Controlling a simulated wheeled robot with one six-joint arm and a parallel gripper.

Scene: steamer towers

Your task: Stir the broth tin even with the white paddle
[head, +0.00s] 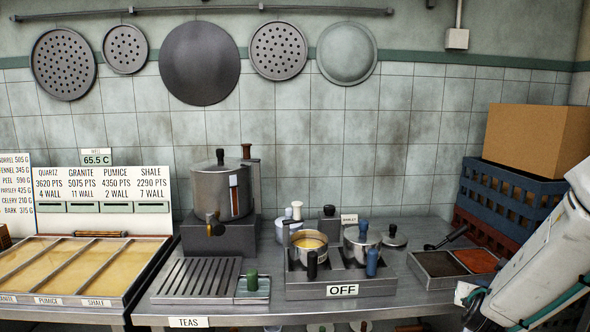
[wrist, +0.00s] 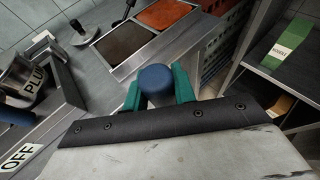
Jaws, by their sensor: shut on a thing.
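On the steamer block marked OFF, an open tin with yellow contents (head: 309,243) sits at left; I take it for the broth tin, and cannot tell how even it is. A grey tin (head: 358,248) stands to its right, and its inside is hard to see. A white-topped piece (head: 296,210) stands behind the tins; it may be the white paddle, but its lower part is hidden. In the wrist view my gripper (wrist: 160,88) has its teal fingers shut on a blue round-ended piece (wrist: 157,81), right of the block. What lies below that blue end is hidden.
A lidded urn (head: 220,192) stands left of the block. A knobbed lid (head: 394,238) and a tray of brown and orange fillings (head: 438,263) lie to the right. Stacked crates (head: 510,195) bound the right side. A shelf with a green packet (wrist: 285,42) shows at right in the wrist view.

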